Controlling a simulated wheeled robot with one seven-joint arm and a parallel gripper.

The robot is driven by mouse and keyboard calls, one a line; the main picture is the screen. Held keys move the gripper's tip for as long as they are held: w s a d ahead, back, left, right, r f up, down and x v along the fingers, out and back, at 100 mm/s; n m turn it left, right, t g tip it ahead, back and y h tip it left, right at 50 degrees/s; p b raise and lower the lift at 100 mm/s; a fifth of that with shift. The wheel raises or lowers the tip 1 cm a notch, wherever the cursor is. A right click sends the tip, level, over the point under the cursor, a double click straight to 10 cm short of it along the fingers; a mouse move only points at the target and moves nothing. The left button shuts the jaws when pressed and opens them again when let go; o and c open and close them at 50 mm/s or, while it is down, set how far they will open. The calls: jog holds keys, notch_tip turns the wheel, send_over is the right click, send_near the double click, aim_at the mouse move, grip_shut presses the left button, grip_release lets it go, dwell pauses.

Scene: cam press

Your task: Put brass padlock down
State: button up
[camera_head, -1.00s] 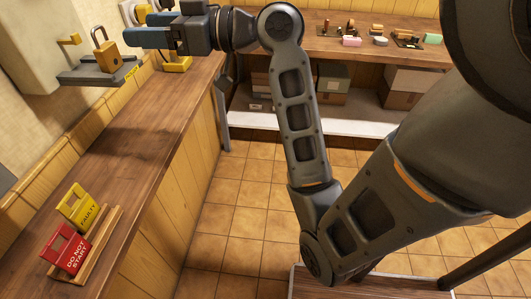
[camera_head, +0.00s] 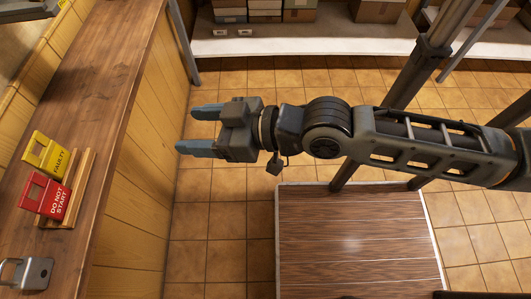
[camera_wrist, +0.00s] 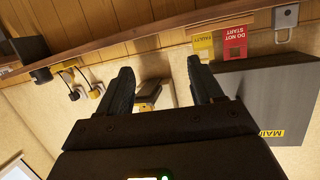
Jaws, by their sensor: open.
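My gripper (camera_head: 193,128) is open and empty, over the tiled floor to the right of the wooden counter (camera_head: 110,75). Its two spread fingers also show in the wrist view (camera_wrist: 160,85). The brass padlock is out of the head view now. In the wrist view a small yellow and grey fixture (camera_wrist: 150,93) shows in the distance between the fingers. It is too small and partly covered to tell whether the brass padlock is on it.
A yellow FAULTY tag (camera_head: 46,153) and a red DO NOT START tag (camera_head: 45,195) stand in a wooden rack on the counter. A grey padlock (camera_head: 27,272) lies nearer. A slatted wooden platform (camera_head: 360,235) is below my arm. A grey panel (camera_wrist: 265,95) shows in the wrist view.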

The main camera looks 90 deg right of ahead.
jog(key=s+a+r+n+y, duration=0.1)
jog(key=s+a+n+y, duration=0.1)
jog(key=s+a, duration=0.5)
jog(key=s, duration=0.4)
jog(key=shift+r+n+y, duration=0.15)
jog(key=shift+n+y, duration=0.15)
